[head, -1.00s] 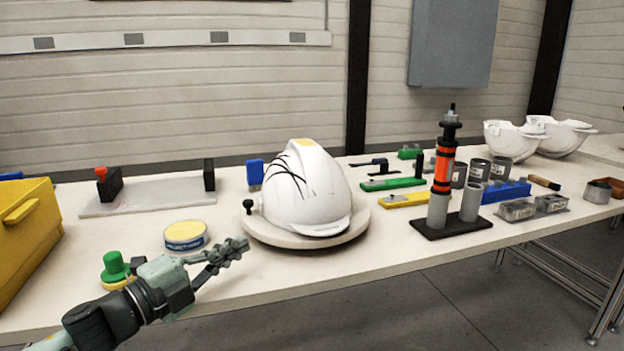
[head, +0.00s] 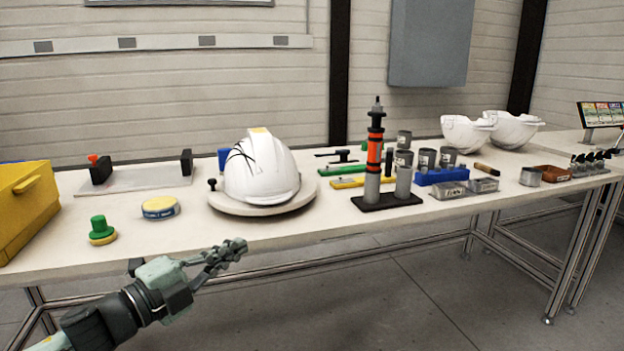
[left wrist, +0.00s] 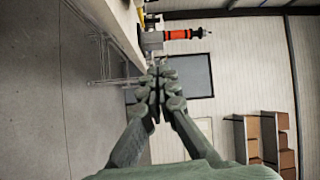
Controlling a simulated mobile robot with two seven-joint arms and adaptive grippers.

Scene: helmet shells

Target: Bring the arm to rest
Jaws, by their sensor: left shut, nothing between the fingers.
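My left gripper (head: 232,251) is shut and empty, in front of the table's near edge in the head view. Its closed fingers also show in the left wrist view (left wrist: 160,85), with nothing between them. The gripper is apart from the table and from everything on it. The nearest things on the table are a white helmet (head: 262,170) on a round turntable (head: 235,207) and a green-knobbed tool (head: 101,230). My right gripper is in neither view.
The long table (head: 330,220) has a yellow box (head: 25,210) at left, a round tin (head: 160,207), and an orange-black tool (head: 375,150) in a stand. White shells (head: 468,133) stand at the back right. Open floor (head: 420,300) lies in front.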

